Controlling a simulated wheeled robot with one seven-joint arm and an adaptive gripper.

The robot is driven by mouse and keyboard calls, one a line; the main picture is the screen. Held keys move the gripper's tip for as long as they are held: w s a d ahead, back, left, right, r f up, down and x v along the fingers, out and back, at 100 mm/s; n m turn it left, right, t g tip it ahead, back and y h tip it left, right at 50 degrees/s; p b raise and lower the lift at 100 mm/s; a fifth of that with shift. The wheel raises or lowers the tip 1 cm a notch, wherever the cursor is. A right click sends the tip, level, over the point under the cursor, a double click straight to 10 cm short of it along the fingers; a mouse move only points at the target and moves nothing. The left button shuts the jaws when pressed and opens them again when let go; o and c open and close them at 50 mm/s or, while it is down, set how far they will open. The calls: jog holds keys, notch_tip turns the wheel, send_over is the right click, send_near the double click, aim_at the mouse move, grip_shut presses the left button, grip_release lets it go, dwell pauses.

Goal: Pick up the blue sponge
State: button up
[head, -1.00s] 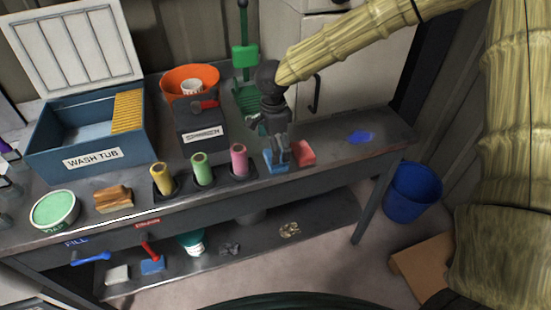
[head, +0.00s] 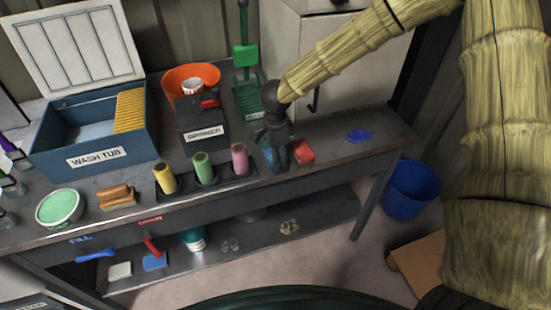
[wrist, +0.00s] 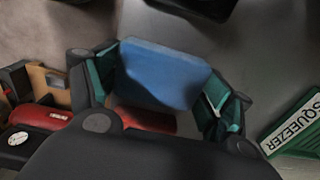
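The blue sponge (head: 268,153) is at the front right part of the bench, just right of the pink roll. My gripper (head: 276,157) points down over it, and its fingers hide part of it. In the wrist view the blue sponge (wrist: 165,75) fills the space between the teal-padded fingers of my gripper (wrist: 162,88). The pads meet its two ends, so my gripper looks shut on it. The sponge looks tilted; whether it is clear of the bench top I cannot tell.
A red block (head: 301,151) sits close to the right of the sponge. The pink roll (head: 240,158) stands in a dark holder to the left. A blue cloth (head: 358,136) lies farther right, with bare bench between.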

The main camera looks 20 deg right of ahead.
jog(key=shift+r, duration=0.1)
jog(key=shift+r+b, duration=0.4)
jog(key=shift+r, duration=0.2)
notch_tip(320, 180, up, 2)
jog(key=shift+s+a+b, duration=0.1)
jog(key=shift+s+b, duration=0.05)
jog(key=shift+b, duration=0.35)
jog(key=s+a+b, duration=0.1)
jog(key=s+a, duration=0.2)
jog(key=s, duration=0.1)
jog(key=s+a+r+b, duration=0.1)
jog(key=s+a, duration=0.2)
jog(key=s, duration=0.1)
jog(key=s+a+b, duration=0.1)
jog(key=s+a, duration=0.2)
jog(key=s, duration=0.2)
jog(key=shift+r+b, duration=0.3)
jog(key=shift+b, duration=0.1)
jog(key=shift+o, duration=0.9)
jog(key=shift+w, duration=0.1)
jog(key=shift+c, duration=1.3)
